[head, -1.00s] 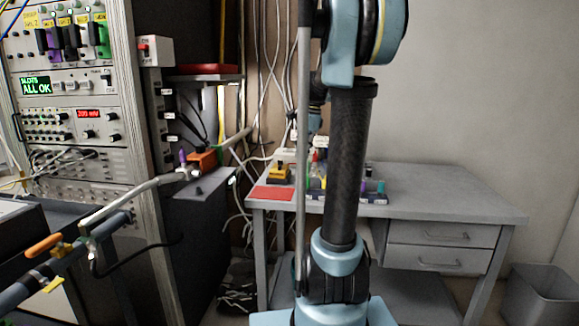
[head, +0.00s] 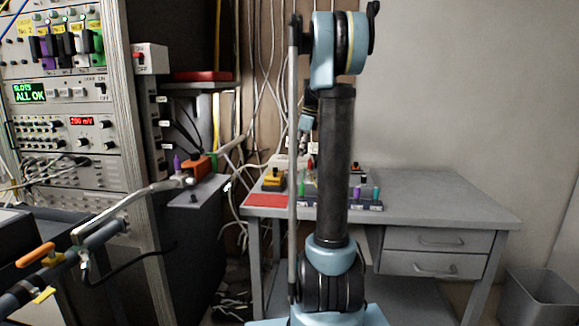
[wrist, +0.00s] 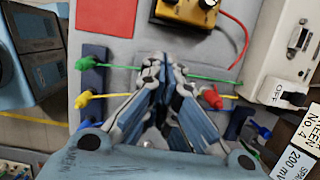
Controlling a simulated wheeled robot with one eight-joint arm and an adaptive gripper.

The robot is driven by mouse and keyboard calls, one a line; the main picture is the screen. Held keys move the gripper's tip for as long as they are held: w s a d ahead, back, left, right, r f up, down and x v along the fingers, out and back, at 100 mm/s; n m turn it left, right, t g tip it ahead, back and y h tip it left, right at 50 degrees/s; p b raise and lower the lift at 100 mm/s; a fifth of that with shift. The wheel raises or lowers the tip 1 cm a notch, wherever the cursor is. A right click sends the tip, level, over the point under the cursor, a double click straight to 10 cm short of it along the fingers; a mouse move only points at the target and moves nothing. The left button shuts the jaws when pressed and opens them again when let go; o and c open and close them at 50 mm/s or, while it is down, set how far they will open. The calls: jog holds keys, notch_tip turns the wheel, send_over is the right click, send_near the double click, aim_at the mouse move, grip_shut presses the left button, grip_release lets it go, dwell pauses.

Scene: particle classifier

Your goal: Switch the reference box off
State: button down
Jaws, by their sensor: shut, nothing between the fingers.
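A cream box (wrist: 283,50) with a socket on its face and a black switch (wrist: 293,99) beside an "OFF" label stands at the right of the wrist view. I take it to be the reference box; I cannot tell the switch's position for sure. My gripper (wrist: 165,62) is shut and empty, pointing at the desk area left of this box, apart from the switch.
A yellow box (wrist: 186,10) with a black knob lies ahead of the fingertips, beside a red mat (wrist: 106,16). Green (wrist: 84,64), yellow (wrist: 84,99) and red (wrist: 211,97) plugs flank the fingers. The desk's right side (head: 440,195) is clear; an instrument rack (head: 65,110) stands left.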

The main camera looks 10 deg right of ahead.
aim_at(275, 174)
jog(key=x, duration=0.9)
jog(key=shift+a+f, duration=0.1)
jog(key=shift+f, duration=0.15)
jog(key=shift+w+a, duration=0.2)
jog(key=shift+a, duration=0.35)
jog(key=shift+w+a, duration=0.15)
jog(key=shift+a, duration=0.4)
jog(key=shift+w+a, duration=0.3)
jog(key=shift+a, duration=0.5)
jog(key=shift+a, duration=0.1)
